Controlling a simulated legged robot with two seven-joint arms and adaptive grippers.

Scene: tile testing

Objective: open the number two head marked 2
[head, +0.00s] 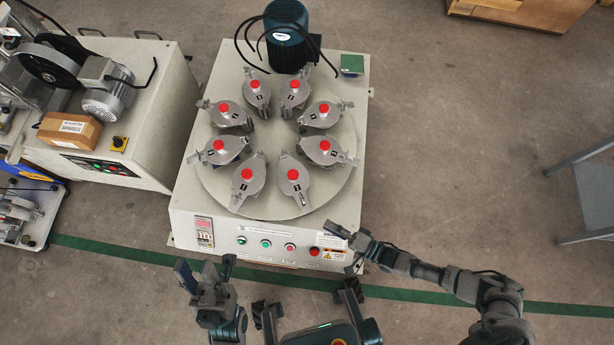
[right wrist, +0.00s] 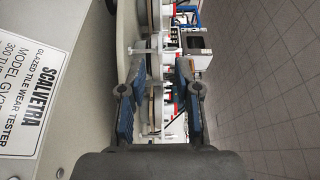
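A round turntable (head: 277,205) on a pale machine carries a ring of several grey metal heads with red knobs, such as a front-left head (head: 247,182) and a front-right head (head: 294,182). Their small number labels are too small to read surely, so I cannot tell which one is marked 2. My right gripper (head: 345,248) is at the machine's front right corner, apart from the heads in the head view. In the right wrist view its blue-padded fingers (right wrist: 159,98) are apart, with metal edges visible between or beyond them. My left gripper (head: 206,269) is open and empty before the front left.
A dark motor (head: 287,38) with black cables stands at the turntable's back. The front panel has several buttons (head: 266,244). Another machine with a cardboard box (head: 69,131) stands left. A grey metal frame (head: 590,200) is at the right. The floor between is clear.

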